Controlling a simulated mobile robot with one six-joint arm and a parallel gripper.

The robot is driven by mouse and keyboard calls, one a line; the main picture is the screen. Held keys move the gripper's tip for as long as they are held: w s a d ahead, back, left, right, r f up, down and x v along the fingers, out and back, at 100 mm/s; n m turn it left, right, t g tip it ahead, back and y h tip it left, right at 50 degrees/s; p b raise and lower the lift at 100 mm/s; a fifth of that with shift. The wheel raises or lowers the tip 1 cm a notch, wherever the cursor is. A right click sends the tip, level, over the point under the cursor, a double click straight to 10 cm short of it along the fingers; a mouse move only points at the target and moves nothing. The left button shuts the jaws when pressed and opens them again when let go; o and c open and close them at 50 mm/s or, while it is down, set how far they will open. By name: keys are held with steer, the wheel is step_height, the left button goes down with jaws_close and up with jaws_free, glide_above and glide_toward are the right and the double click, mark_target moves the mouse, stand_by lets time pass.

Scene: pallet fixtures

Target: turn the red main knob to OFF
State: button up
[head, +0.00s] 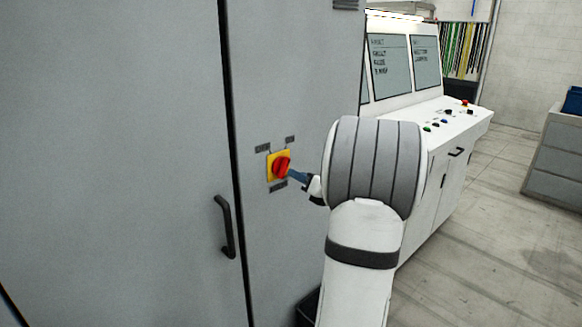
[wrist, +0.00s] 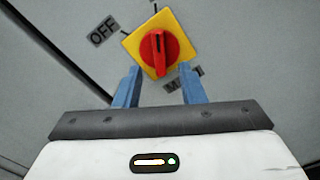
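The red main knob (head: 281,167) sits on a yellow square plate (head: 270,176) on the grey cabinet front. The wrist view shows the knob (wrist: 159,54) from close up, on its yellow plate (wrist: 134,40), with its grip ridge upright in the picture. An OFF label (wrist: 103,31) is at the plate's upper left, and another label, partly hidden, is at its lower right. My gripper (wrist: 158,80) is open, its two blue fingers apart, below the knob in the wrist view. No contact shows there. In the head view the blue finger (head: 297,176) is just right of the knob.
A black door handle (head: 226,228) is on the cabinet at lower left of the knob. A control console (head: 455,128) with screens and buttons stands behind my arm to the right. A grey cabinet (head: 555,160) is at far right. Floor between them is clear.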

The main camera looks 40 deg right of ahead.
mark_target(286, 169)
steer(key=w, duration=0.3)
steer(key=w+p, duration=0.1)
steer(key=w, duration=0.1)
steer(key=shift+w+a, duration=0.25)
